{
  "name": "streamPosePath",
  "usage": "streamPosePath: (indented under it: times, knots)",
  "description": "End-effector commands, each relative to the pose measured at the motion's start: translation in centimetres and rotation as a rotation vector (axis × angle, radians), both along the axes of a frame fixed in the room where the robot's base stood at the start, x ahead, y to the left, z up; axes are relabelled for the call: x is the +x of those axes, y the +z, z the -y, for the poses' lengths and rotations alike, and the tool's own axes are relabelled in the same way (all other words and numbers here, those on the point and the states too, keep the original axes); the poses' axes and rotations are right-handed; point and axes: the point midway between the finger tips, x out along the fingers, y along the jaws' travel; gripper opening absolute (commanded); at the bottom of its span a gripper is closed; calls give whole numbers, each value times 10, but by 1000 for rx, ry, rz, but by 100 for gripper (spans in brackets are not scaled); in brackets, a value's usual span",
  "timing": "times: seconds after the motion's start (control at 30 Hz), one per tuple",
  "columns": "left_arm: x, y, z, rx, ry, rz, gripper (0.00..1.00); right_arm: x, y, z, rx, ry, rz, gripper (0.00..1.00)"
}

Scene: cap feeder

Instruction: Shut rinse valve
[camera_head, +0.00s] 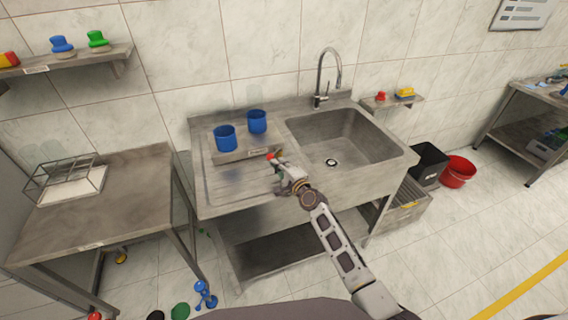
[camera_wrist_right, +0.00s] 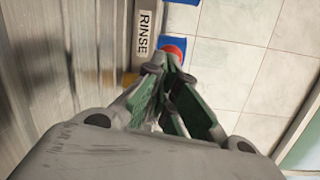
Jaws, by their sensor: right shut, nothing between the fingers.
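A white label reading RINSE (camera_wrist_right: 145,32) shows in the right wrist view on a narrow strip beside the brushed metal. Just right of it is a round red part (camera_wrist_right: 176,45) with blue around it, partly hidden by my fingers; I take it for the rinse valve, but whether it is open or shut cannot be told. My right gripper (camera_wrist_right: 166,64) is shut and empty, its tips close to the red part; contact cannot be told. In the head view my right gripper (camera_head: 275,164) is over the front of the drainboard, next to a small red spot (camera_head: 269,156). My left gripper is not in view.
Two blue cups (camera_head: 225,138) (camera_head: 257,122) stand on the drainboard behind the gripper. The sink basin (camera_head: 350,140) and tall tap (camera_head: 322,78) are to the right. A side table (camera_head: 110,205) with a wire rack stands left. Several items lie on the floor below.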

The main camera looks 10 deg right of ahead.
Motion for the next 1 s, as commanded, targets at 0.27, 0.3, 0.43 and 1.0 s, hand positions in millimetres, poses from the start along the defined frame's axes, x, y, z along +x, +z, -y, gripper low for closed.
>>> streamPosePath:
  times: [0.27,0.3,0.43,1.0]
  knots:
    - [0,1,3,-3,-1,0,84,4,1,-16,1,1,1,0]
    - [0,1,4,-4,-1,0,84,4,0,-17,0,0,0,0]
    - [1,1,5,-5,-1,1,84,5,0,-20,0,0,0,0]
    - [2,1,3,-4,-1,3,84,5,0,-21,0,0,1,0]
